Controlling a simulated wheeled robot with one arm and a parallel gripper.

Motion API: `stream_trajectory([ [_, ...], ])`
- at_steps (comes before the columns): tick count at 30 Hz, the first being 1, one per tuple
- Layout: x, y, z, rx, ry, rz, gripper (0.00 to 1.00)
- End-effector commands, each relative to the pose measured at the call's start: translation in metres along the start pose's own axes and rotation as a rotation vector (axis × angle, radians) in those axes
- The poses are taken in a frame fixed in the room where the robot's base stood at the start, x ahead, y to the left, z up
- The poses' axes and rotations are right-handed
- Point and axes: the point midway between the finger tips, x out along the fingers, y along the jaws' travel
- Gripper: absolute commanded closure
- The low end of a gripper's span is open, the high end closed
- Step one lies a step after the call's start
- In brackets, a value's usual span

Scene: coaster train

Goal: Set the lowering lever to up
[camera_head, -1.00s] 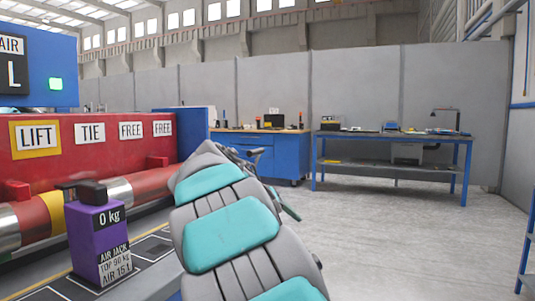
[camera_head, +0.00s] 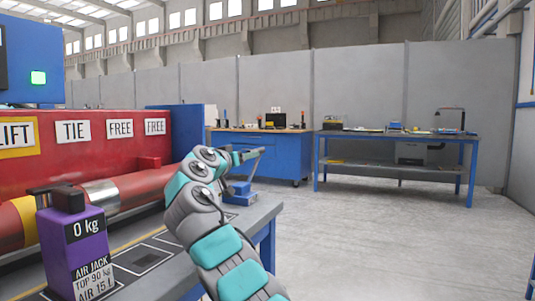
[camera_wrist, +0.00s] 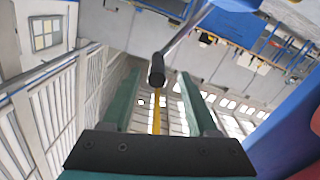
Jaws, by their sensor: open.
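In the wrist view, a lever with a thin metal rod and a black grip (camera_wrist: 157,70) comes down from the top. The end of the grip shows between the tips of the two green fingers of my gripper (camera_wrist: 160,76), with space on both sides. My gripper is open and holds nothing. I cannot tell how deep the grip sits between the fingers. In the head view my arm reaches forward over the bench toward a blue stand (camera_head: 240,188); the lever cannot be made out clearly there, and its setting is not readable.
A purple air jack block (camera_head: 76,250) marked 0 kg stands on the grey bench (camera_head: 190,268) at left. Behind it is a red train side with LIFT, TIE and FREE signs (camera_head: 73,131). Blue workbenches (camera_head: 397,135) stand at the back. The floor at right is clear.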

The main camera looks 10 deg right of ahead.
Motion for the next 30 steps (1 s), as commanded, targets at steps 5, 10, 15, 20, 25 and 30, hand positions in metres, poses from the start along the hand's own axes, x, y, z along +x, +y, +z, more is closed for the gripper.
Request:
stream_trajectory([
  [5,-0.002,-0.001,-0.004,0.051,0.022,-0.011,0.41],
  [10,0.009,-0.002,-0.006,0.056,0.022,-0.012,0.41],
  [15,0.034,-0.002,-0.008,0.057,0.022,-0.013,0.41],
  [20,0.058,-0.002,-0.007,0.055,0.019,-0.01,0.41],
  [25,0.071,-0.002,-0.007,0.055,0.022,-0.012,0.41],
  [30,0.075,-0.003,-0.006,0.055,0.023,-0.012,0.41],
])
